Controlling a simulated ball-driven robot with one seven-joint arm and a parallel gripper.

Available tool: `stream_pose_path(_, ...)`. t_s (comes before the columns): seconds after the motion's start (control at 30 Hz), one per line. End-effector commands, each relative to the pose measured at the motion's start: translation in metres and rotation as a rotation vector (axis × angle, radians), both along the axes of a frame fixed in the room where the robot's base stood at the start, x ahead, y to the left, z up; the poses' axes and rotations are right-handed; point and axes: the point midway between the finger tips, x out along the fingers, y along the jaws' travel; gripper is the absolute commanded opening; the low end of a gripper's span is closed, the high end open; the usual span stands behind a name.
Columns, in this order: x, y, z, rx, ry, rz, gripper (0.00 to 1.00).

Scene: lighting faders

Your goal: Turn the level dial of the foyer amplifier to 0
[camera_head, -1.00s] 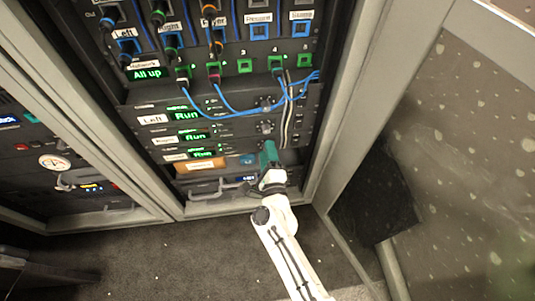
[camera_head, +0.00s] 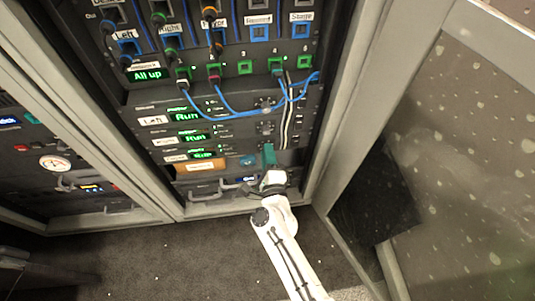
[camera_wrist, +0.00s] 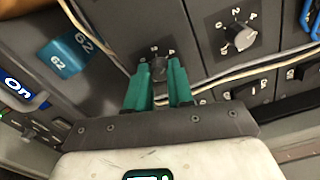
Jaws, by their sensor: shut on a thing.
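The amplifier rack shows several stacked units with green displays. The lowest of three similar amplifiers has a small white label (camera_head: 174,158), too blurred to read for sure, and a green display (camera_head: 201,154). My gripper (camera_head: 269,155) is at the right end of that unit, its green fingers upright against the panel. In the wrist view my gripper (camera_wrist: 158,85) has its two green fingers on either side of a small grey dial (camera_wrist: 158,69), shut on it. Faint scale marks show above this dial; its pointer and lower scale are hidden, so its setting cannot be read.
A neighbouring dial (camera_wrist: 240,36) with a numbered scale sits close by. Pale cables (camera_wrist: 230,75) cross the panel beside the fingers. Blue cables (camera_head: 235,114) loop above. The rack's right post (camera_head: 322,150) stands near my arm.

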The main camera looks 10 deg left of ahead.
Motion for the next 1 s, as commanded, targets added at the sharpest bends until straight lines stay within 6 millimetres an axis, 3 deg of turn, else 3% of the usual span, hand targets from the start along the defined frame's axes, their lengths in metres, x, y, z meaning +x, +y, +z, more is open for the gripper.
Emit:
stream_pose_path(0.27,-0.0009,0.0010,0.0006,-0.159,-0.043,0.003,0.00)
stream_pose_path(1.0,-0.0010,0.0012,0.0003,-0.830,-0.236,0.004,0.00)
